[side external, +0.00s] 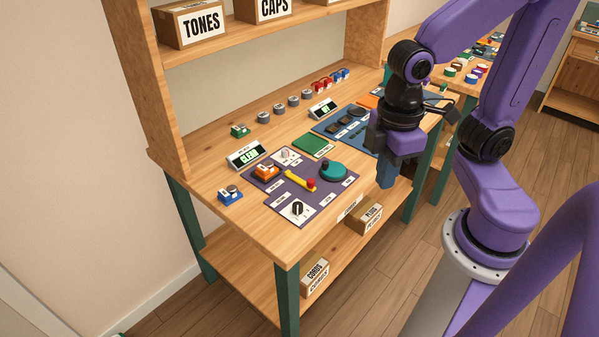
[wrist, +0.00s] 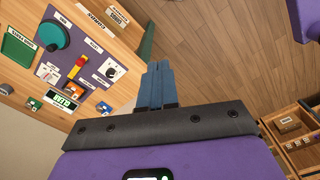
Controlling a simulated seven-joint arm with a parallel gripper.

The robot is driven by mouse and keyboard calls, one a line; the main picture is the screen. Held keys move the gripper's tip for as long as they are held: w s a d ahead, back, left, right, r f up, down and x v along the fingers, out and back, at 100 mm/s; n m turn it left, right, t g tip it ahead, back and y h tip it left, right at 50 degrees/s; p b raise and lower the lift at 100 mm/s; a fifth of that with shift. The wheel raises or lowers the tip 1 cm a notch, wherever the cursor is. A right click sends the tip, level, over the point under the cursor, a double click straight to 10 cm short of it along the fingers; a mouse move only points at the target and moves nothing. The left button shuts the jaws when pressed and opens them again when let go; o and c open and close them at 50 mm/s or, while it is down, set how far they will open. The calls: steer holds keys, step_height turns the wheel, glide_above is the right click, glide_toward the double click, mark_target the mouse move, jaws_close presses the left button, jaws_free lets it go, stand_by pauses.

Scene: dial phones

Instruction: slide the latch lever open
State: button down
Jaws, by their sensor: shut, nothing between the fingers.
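A yellow lever (side external: 296,179) with a red end (side external: 310,184) lies on a purple panel (side external: 318,196) on the bench; its label is too small to read. In the wrist view the yellow lever (wrist: 74,72) is left of my fingers, its red end (wrist: 82,60) toward the upper right. My gripper (side external: 386,184) is shut and empty, pointing down, right of the panel and apart from it. Its blue fingers (wrist: 158,66) meet at the tips in the wrist view, past the bench edge and over the floor.
Around the lever are a teal dial (side external: 333,170), a black knob (side external: 298,209), an orange block (side external: 265,171) and a small display (side external: 246,155) reading CLEAR. A blue panel (side external: 330,126) lies behind. Labelled boxes (side external: 316,278) stand on the lower shelf.

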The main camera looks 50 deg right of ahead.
steer(key=w+f+m+g+h, duration=0.1)
steer(key=w+f+m, duration=0.15)
steer(key=w, duration=1.15)
steer(key=w+f+m+g+h, duration=0.15)
steer(key=w+m, duration=0.25)
steer(key=w, duration=0.9)
steer(key=w+d+f+m+g+y, duration=0.1)
steer(key=w+d+f+m, duration=0.1)
steer(key=w+d+f, duration=0.3)
steer(key=shift+w+d+f+g, duration=0.35)
steer(key=shift+w+f, duration=0.2)
steer(key=shift+w, duration=0.65)
steer(key=shift+f, duration=0.1)
glide_toward(305, 185)
steer(key=f, duration=0.1)
steer(key=w+f, duration=0.2)
steer(key=f, duration=0.1)
steer(key=shift+a, duration=0.15)
steer(key=s, duration=0.2)
steer(key=shift+s+d+f, duration=0.15)
steer(key=shift+s+d, duration=0.15)
steer(key=shift+d, duration=0.05)
steer(key=shift+s+d, duration=0.15)
steer(key=shift+s, duration=0.5)
